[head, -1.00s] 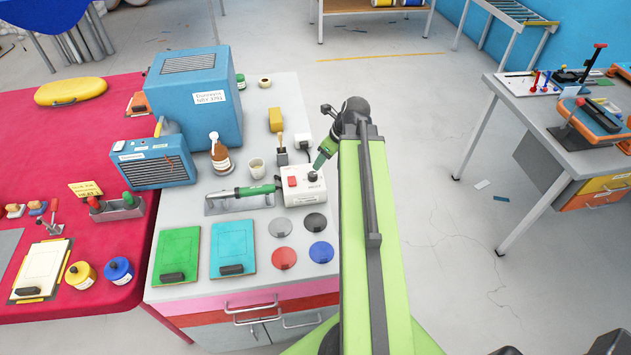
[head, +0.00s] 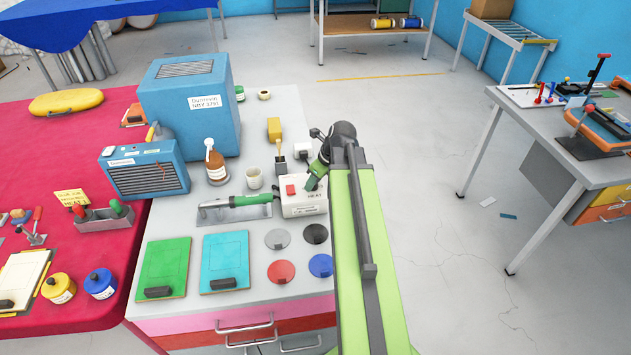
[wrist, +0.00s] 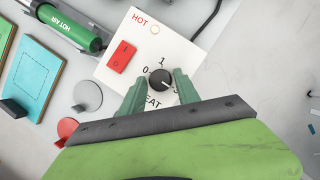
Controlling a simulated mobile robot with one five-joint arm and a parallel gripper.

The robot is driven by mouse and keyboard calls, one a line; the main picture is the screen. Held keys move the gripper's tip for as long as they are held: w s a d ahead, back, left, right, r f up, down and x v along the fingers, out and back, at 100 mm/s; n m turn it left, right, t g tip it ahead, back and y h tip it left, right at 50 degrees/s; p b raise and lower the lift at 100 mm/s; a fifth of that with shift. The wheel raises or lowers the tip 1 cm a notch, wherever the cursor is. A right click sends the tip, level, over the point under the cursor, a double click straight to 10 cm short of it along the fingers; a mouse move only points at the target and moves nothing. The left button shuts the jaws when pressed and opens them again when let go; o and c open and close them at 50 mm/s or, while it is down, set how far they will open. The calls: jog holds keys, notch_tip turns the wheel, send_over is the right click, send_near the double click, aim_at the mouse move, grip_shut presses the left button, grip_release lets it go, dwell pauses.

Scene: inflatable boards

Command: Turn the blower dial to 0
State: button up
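The white control box (head: 301,207) stands on the grey bench, with a red rocker switch (wrist: 121,57) and a black round dial (wrist: 160,80). In the wrist view the marks 0 and 1 show around the dial, and its light pointer mark seems to face lower right, away from 0. Other marks are partly hidden by a finger. My gripper (wrist: 158,90) is open, its green fingers on either side of the dial with gaps visible. In the head view my gripper (head: 313,182) is at the box and hides the dial.
A green hot-air tool (head: 245,200) lies just left of the box. A cup (head: 254,178), a brown bottle (head: 215,165) and a black socket block (head: 301,150) stand behind. Coloured discs (head: 281,271) lie in front. Open floor is on the right.

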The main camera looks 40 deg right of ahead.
grip_shut()
jog(key=shift+d, duration=0.15)
jog(key=shift+n, duration=0.3)
jog(key=n+y, duration=0.1)
jog(key=n, duration=0.1)
jog(key=n+g+y, duration=0.1)
jog(key=n, duration=0.1)
jog(key=shift+w+n, duration=0.15)
jog(key=shift+n, duration=0.15)
jog(key=n+g, duration=0.1)
jog(key=n, duration=0.3)
jog(key=shift+w+d+n+y, duration=0.1)
jog(key=shift+n+y, duration=0.2)
jog(key=shift+y, duration=0.1)
jog(key=n+g, duration=0.1)
jog(key=n, duration=0.2)
jog(key=n+g, duration=0.2)
jog(key=n, duration=0.1)
jog(key=shift+w, duration=0.15)
jog(key=n+g, duration=0.1)
jog(key=n, duration=0.2)
jog(key=n+g, duration=0.1)
jog(key=n, duration=0.1)
jog(key=shift+n+h, duration=0.3)
jog(key=shift+n, duration=0.1)
